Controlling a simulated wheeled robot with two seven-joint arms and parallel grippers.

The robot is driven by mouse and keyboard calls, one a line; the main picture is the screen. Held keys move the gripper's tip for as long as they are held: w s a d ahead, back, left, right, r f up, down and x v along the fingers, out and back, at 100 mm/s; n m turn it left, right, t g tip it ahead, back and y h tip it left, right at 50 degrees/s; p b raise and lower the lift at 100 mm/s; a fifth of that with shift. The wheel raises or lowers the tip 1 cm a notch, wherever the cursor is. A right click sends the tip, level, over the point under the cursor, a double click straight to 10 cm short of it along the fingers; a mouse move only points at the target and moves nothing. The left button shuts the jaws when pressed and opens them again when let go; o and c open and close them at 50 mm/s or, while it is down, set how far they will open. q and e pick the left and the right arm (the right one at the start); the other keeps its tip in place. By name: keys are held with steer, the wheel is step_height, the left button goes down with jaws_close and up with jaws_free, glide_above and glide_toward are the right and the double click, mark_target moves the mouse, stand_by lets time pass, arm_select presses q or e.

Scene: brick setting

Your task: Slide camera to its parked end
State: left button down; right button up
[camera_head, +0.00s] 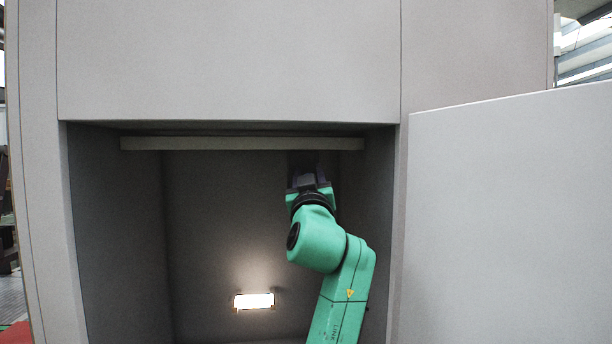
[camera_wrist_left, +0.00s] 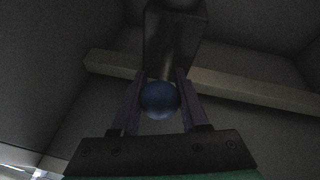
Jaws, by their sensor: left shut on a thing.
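The camera is a dark box-shaped body (camera_wrist_left: 175,38) with a short stem and a round blue knob (camera_wrist_left: 160,100) below it in the left wrist view. It hangs at a pale rail (camera_head: 200,143) that crosses the top of an open compartment. In the head view the dark body (camera_head: 302,159) is dim and sits right of the rail's middle. My left gripper (camera_head: 308,179) is directly below it, shut on the blue knob, with one finger on each side; it also shows in the left wrist view (camera_wrist_left: 160,98). My right gripper is not in view.
The grey compartment has side walls (camera_head: 115,230) close around my left arm, nearest on the right. A lit lamp (camera_head: 254,301) is low on the back wall. An open grey door (camera_head: 510,220) stands at the right. The space under the rail's left part is clear.

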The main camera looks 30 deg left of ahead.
arm_select(q)
steer(key=c, duration=0.7)
jaws_free()
steer(key=shift+d, duration=0.1)
steer(key=shift+o, duration=1.3)
steer(key=shift+w, duration=0.1)
steer(key=b+v, duration=0.6)
steer(key=v, duration=0.8)
steer(key=shift+d+b, duration=0.3)
steer(key=shift+b, duration=0.1)
steer(key=shift+f, duration=0.1)
steer(key=shift+f, duration=0.1)
